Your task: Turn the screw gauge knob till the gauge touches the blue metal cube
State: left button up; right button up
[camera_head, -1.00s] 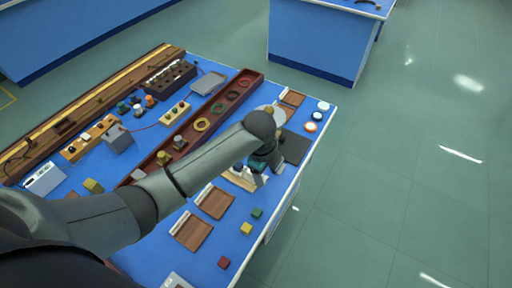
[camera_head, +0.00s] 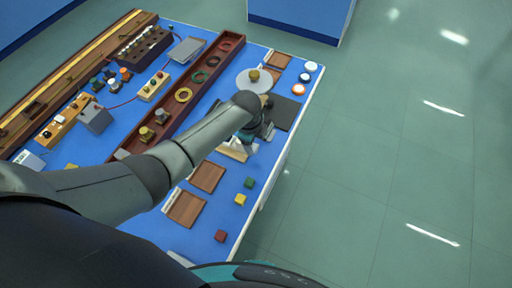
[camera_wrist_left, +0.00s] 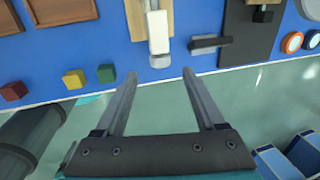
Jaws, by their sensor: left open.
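My left gripper (camera_head: 260,134) is at the table's right edge in the head view, partly hidden by my arm. In the left wrist view its two fingers (camera_wrist_left: 159,73) are apart and empty. Just beyond the fingertips is a pale metal device (camera_wrist_left: 158,32) on a light wooden base (camera_wrist_left: 136,22), apparently the screw gauge. The wooden base also shows beside my gripper in the head view (camera_head: 234,152). A dark grey bar (camera_wrist_left: 210,42) sticks out to its right. I cannot make out a blue metal cube or the knob clearly. My right gripper is not in view.
Green (camera_head: 249,182), yellow (camera_head: 240,199) and red (camera_head: 220,235) cubes lie near the blue table's right edge. A dark mat (camera_head: 282,112), brown trays (camera_head: 206,177) and a long red-brown rack (camera_head: 202,81) are close by. The floor to the right is clear.

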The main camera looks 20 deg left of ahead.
aim_at(256, 147)
pick_arm(q)
jog(key=f, duration=0.1)
jog(key=f+b, duration=0.1)
jog(key=f, duration=0.1)
jog(key=shift+w+d+f, duration=0.1)
jog(key=shift+w+f, duration=0.2)
jog(key=shift+w, duration=0.05)
jog(key=shift+w+f+b, duration=0.2)
jog(key=shift+f+b, duration=0.3)
jog(key=shift+f, duration=0.3)
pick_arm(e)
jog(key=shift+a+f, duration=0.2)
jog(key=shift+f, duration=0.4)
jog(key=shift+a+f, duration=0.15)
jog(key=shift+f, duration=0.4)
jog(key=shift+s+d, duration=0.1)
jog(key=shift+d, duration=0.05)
pick_arm(q)
jog(key=shift+c, duration=0.7)
grip_shut()
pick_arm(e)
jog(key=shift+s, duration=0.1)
